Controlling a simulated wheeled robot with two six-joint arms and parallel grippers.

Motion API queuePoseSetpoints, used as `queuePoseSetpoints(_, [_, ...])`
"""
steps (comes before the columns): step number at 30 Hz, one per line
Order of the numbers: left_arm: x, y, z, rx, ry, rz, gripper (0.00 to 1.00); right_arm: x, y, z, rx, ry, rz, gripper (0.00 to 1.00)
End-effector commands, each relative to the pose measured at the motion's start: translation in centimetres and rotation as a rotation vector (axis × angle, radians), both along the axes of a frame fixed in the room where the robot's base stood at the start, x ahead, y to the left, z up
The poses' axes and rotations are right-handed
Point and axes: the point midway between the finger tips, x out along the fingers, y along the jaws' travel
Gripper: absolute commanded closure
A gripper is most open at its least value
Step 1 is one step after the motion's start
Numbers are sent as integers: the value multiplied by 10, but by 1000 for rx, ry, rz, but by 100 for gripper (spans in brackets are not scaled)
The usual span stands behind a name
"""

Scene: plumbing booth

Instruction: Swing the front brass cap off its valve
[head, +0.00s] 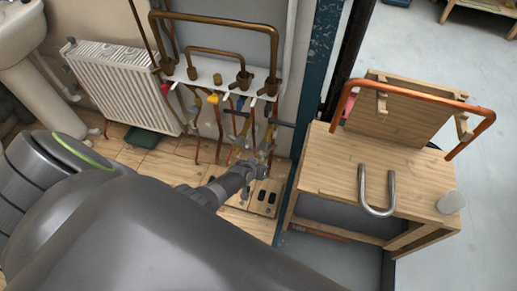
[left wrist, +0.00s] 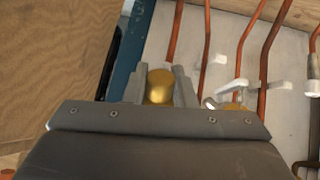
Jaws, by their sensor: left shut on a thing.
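A smooth, rounded brass cap (left wrist: 159,88) sits between the two grey fingers of my left gripper (left wrist: 160,76) in the left wrist view. The fingers are shut on its sides. The cap's lower part and whatever it joins are hidden behind the gripper body. In the head view my left gripper (head: 258,167) reaches in front of the lower pipes, and the cap cannot be made out there. A brass fitting (left wrist: 233,106) with a white lever (left wrist: 245,92) shows just right of the gripper in the wrist view. My right gripper is not in view.
Several copper pipes (left wrist: 240,45) run down a pale panel close behind the gripper. A blue post (head: 306,110) stands right of the panel. A wooden bench (head: 335,170) holds a bent steel pipe (head: 377,208) and a copper pipe (head: 420,92). A radiator (head: 120,85) is at left.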

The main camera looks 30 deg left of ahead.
Motion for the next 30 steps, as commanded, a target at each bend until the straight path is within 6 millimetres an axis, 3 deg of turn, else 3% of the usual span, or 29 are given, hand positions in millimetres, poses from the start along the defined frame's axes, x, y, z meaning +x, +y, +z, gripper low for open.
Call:
queuePoseSetpoints(2, [1, 0, 1, -1, -3, 2, 100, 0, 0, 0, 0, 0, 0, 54])
queuePoseSetpoints(3, [1, 0, 1, -1, -3, 2, 73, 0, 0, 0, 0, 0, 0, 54])
queuePoseSetpoints(7, [1, 0, 1, 0, -2, 1, 56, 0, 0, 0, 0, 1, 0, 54])
queuePoseSetpoints(20, [-4, 0, 6, -1, -1, 1, 56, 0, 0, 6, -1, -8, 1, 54])
queuePoseSetpoints(30, [-31, -1, 37, -1, 0, 1, 56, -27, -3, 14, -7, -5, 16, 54])
